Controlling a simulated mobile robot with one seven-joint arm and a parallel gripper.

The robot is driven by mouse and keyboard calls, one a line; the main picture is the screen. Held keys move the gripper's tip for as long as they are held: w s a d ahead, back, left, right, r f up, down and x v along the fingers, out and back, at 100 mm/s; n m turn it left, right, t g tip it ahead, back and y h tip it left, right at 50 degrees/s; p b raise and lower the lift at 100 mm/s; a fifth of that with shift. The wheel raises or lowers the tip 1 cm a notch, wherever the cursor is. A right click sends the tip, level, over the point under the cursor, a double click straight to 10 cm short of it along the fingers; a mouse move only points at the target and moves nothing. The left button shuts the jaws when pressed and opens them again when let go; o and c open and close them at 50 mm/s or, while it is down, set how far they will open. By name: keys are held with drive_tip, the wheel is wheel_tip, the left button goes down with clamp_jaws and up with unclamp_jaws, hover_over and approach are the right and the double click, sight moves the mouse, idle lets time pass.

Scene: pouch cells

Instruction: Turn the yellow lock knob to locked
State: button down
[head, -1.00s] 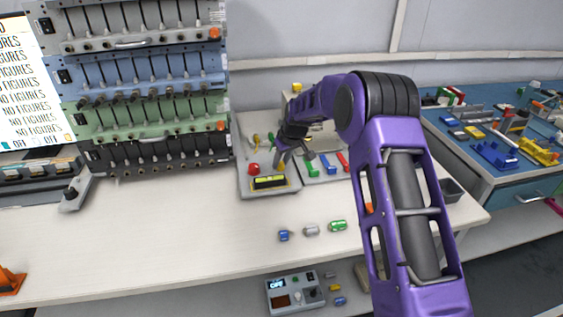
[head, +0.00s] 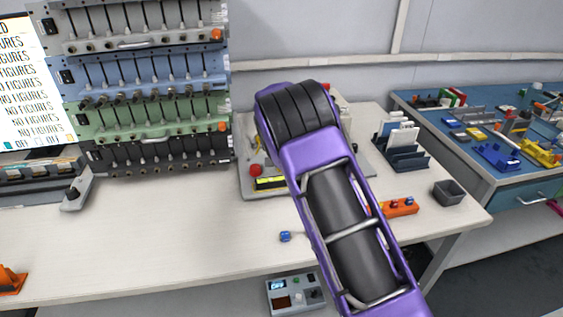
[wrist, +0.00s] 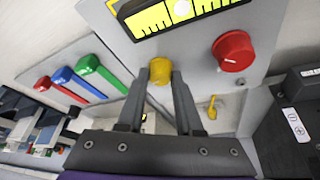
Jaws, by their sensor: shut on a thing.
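In the wrist view a round yellow knob (wrist: 160,71) stands on a grey panel (wrist: 195,62). My gripper (wrist: 160,78) has its two dark fingertips on either side of this knob and is shut on it. The knob's markings and exact angle cannot be read. A second yellow piece, a slim lever (wrist: 212,107), stands apart to the right. A red knob (wrist: 233,51) is at the upper right of the yellow one. In the head view my arm hides my gripper and the held knob.
A black-framed yellow gauge (wrist: 175,14) sits beyond the knobs. Red (wrist: 44,83), blue (wrist: 63,75) and green (wrist: 88,66) handles lie to the left.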

drive_tip(key=shift+a+m+h, duration=0.1)
drive_tip(key=shift+m+h, duration=0.2)
drive_tip(key=shift+m, duration=0.5)
drive_tip(key=c, duration=0.6)
unclamp_jaws()
drive_tip(key=shift+o, duration=0.2)
drive_tip(key=p+v, duration=0.1)
drive_tip(key=v, duration=1.6)
drive_tip(key=shift+r+p, duration=0.3)
drive_tip(key=shift+p, duration=0.1)
